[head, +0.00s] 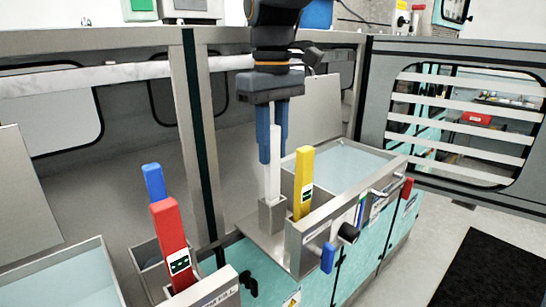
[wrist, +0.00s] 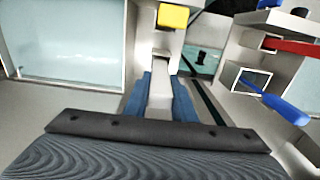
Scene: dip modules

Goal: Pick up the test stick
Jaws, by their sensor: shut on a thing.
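The test stick is a pale, white-grey upright bar (head: 272,180). Its lower end reaches down to a small square metal holder (head: 272,217); whether it is seated inside or just above its floor is hidden. My gripper (head: 274,156) points down from above, its two blue fingers shut on the upper part of the stick. In the wrist view the stick (wrist: 160,95) lies between the blue fingers (wrist: 161,84).
A yellow-handled piece (head: 303,180) stands close right of the holder. Red (head: 170,235) and blue (head: 153,182) handles stand at left. Liquid-filled basins lie at right (head: 345,165) and lower left (head: 70,280). A metal post (head: 200,130) rises left of my gripper.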

